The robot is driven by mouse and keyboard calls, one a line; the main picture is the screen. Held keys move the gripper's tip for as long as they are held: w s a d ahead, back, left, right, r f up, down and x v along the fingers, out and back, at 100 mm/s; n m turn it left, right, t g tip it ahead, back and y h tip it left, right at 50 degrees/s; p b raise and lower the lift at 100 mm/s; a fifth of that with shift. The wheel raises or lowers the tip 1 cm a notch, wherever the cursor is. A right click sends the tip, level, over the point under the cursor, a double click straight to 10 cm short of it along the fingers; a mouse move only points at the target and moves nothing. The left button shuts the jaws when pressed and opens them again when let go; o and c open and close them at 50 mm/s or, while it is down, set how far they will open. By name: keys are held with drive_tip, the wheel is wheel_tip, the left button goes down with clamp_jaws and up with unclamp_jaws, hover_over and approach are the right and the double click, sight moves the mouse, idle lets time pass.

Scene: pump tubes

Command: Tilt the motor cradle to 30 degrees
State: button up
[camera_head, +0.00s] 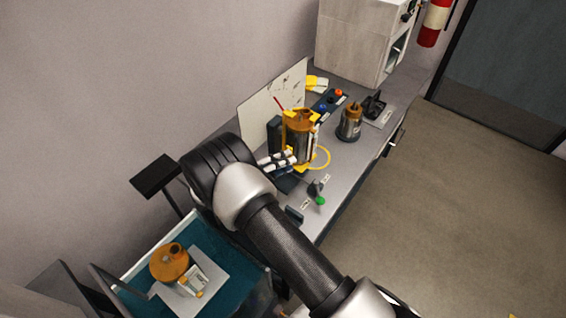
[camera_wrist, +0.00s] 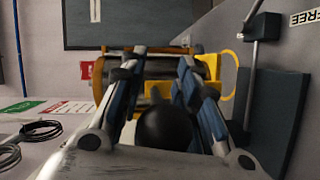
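A motor or pump (camera_head: 301,133) with an orange top and grey metal body stands in a yellow frame, apparently the cradle (camera_head: 284,133), against a dark upright plate on the bench. My gripper (camera_head: 290,160) is right in front of it, low on its near side. In the wrist view the gripper (camera_wrist: 158,66) has its two fingers apart, with the orange and metal body (camera_wrist: 155,72) beyond and between the tips. A round black knob (camera_wrist: 168,128) shows between the fingers, nearer the palm. I cannot tell whether either finger touches it. The cradle's angle cannot be read.
A second brown-topped metal unit (camera_head: 350,122) stands farther right on the bench. A yellow loop (camera_head: 321,158) hangs beside the cradle. A green-tipped part (camera_head: 319,200) lies near the front edge. A teal tray (camera_head: 227,266) at lower left holds another orange unit (camera_head: 170,263).

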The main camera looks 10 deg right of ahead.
drive_tip(key=shift+c, duration=0.4)
clamp_jaws()
idle(0.4)
